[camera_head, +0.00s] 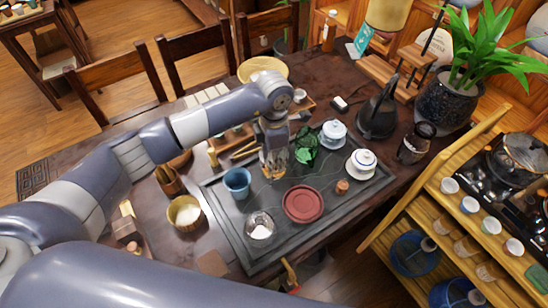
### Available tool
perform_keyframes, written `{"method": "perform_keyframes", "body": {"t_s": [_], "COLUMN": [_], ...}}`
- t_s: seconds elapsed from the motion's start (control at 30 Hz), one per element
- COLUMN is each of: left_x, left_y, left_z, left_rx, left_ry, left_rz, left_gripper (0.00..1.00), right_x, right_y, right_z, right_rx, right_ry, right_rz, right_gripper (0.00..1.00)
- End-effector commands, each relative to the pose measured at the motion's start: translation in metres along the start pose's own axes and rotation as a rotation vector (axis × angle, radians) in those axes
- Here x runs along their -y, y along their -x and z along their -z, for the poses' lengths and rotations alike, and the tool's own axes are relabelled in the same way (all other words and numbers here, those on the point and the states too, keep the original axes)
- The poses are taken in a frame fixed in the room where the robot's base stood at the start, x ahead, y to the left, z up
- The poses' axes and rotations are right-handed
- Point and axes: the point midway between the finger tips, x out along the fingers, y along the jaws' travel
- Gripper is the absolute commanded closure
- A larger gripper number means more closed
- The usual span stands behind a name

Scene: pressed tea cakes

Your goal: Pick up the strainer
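A small silvery round piece with a pale inside, which looks like the strainer (260,230), sits at the near left part of the dark tea tray (330,222). I cannot make out its mesh or handle. My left gripper (272,172) points down over the far part of the tray, beyond the strainer and apart from it. Its fingers overlap something clear and amber, and I cannot tell whether they are open or shut. A large link of mine crosses the bottom left. My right gripper is not in view.
A blue cup (237,183) and a red round dish (302,204) stand close to the strainer. A green piece (306,147), a white lidded bowl (361,163) and a dark kettle (378,115) are farther right.

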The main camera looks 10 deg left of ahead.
Motion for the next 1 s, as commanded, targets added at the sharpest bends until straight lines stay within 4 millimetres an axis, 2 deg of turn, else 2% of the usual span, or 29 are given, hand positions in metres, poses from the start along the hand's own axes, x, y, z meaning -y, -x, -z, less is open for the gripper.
{"method": "perform_keyframes", "body": {"t_s": [0.07, 0.2, 0.23, 0.67, 0.77, 1.0], "left_x": [0.000, 0.000, 0.000, -0.001, -0.002, -0.002], "left_y": [0.000, 0.000, 0.000, 0.006, 0.020, 0.068], "left_z": [0.000, 0.000, 0.000, -0.001, -0.001, -0.001], "left_rx": [0.000, 0.000, 0.000, 0.002, 0.004, 0.004], "left_ry": [0.000, 0.000, 0.000, 0.001, 0.000, 0.000], "left_rz": [0.000, 0.000, 0.000, -0.002, -0.004, -0.005], "left_gripper": [0.65, 0.97, 1.00, 1.00, 1.00, 1.00], "right_x": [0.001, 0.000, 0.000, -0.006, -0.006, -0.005], "right_y": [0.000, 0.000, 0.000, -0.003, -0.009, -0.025], "right_z": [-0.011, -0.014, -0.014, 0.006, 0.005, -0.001], "right_rx": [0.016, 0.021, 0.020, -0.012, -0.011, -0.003], "right_ry": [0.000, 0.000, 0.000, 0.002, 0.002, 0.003], "right_rz": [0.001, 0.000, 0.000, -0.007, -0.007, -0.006], "right_gripper": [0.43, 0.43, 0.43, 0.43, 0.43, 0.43]}}
